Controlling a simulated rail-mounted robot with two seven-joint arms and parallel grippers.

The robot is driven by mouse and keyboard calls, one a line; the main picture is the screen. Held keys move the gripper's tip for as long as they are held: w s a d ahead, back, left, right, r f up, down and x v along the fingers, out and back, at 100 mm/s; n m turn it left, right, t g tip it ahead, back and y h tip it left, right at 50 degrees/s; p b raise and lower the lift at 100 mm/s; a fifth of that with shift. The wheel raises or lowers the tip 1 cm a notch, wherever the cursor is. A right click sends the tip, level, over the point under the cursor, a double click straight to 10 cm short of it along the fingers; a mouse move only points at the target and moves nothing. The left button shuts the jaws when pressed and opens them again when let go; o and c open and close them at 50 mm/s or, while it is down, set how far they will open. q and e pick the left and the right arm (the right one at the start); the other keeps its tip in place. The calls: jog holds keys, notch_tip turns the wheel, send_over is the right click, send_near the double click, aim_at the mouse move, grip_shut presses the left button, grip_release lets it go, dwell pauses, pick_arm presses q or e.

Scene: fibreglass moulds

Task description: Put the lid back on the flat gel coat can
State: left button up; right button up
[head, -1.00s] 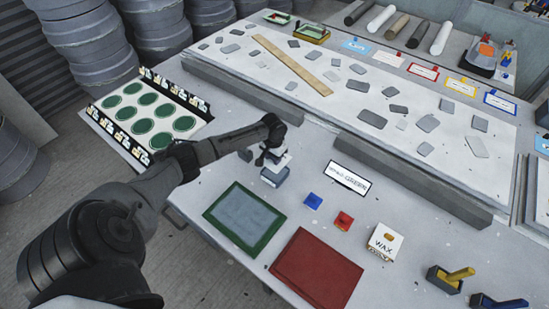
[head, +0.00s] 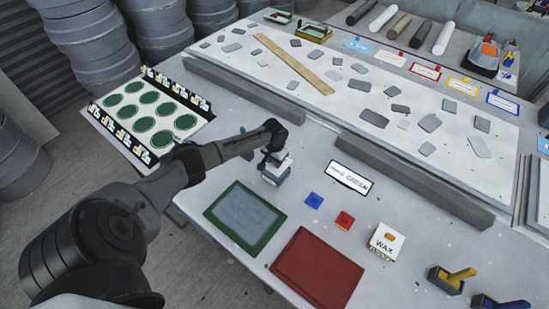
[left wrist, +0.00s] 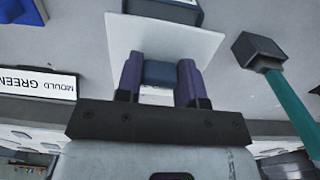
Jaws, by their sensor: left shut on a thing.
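My left gripper (head: 270,157) is shut on the knob of a white square lid (head: 281,163). In the left wrist view its two purple fingers (left wrist: 161,80) pinch the blue-grey knob, with the flat white lid (left wrist: 190,47) beyond. The flat gel coat can (head: 275,179), blue-grey and box-like, stands on the table just under the lid. Part of the can (left wrist: 170,10) shows past the lid's edge at the top of the left wrist view. The lid hides the can's mouth, and I cannot tell whether lid and can touch. My right gripper is out of view.
A green-framed panel (head: 244,218) and a red panel (head: 317,268) lie in front of the can. A white sign (head: 348,178), blue and red blocks and a wax box (head: 386,242) stand to the right. A teal-handled tool (left wrist: 285,100) shows in the left wrist view.

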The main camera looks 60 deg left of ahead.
pick_arm(q)
jog(key=shift+f+b, duration=0.8)
jog(key=shift+f, duration=0.85)
jog(key=shift+f, duration=0.25)
jog(key=shift+p, duration=0.45)
jog(key=shift+f, duration=0.15)
jog(key=shift+f, duration=0.35)
dwell(0.6)
